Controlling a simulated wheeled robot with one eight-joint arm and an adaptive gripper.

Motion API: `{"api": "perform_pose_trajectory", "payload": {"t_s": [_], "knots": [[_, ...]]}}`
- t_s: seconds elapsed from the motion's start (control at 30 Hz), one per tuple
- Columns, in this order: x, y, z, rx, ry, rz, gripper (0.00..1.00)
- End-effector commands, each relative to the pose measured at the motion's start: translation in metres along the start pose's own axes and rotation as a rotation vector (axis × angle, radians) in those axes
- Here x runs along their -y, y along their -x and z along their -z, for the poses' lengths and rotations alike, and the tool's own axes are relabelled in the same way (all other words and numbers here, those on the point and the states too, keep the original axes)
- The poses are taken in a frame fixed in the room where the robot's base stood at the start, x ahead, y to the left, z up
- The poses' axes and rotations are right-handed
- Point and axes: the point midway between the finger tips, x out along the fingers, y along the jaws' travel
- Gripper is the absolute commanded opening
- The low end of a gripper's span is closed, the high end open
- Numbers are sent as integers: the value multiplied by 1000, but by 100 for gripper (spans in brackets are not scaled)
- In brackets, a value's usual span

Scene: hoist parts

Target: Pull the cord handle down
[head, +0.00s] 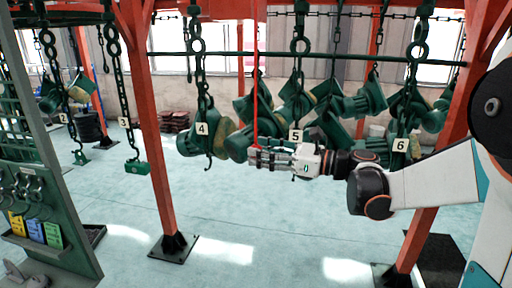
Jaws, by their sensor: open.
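A thin red cord (255,70) hangs straight down from above in the middle of the head view. Its lower end reaches the fingers of my gripper (255,160), where a small red part (254,146) shows at the fingertips. I cannot tell whether this is the cord handle, as the fingers hide what lies below. My arm comes in from the right, and the gripper points left, roughly level. Its fingers are open at the cord's lower end. I cannot tell whether they touch the cord.
Green hoists on chains hang behind and around my gripper, with number tags 4 (202,129), 5 (296,135) and 6 (400,145). Red frame posts (160,140) stand left and right. A green tool panel (40,190) stands at the left. The floor in front is mostly clear.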

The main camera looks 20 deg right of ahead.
Motion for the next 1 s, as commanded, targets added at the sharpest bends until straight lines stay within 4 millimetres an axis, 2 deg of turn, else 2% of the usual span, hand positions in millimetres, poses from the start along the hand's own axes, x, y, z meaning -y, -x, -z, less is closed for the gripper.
{"api": "perform_pose_trajectory", "payload": {"t_s": [0.2,0.53,0.73,1.0], "knots": [[0,-19,0,0,0,-1,48],[0,-21,0,0,0,0,48],[0,-21,0,0,0,0,2],[0,-21,6,0,0,0,0]]}}
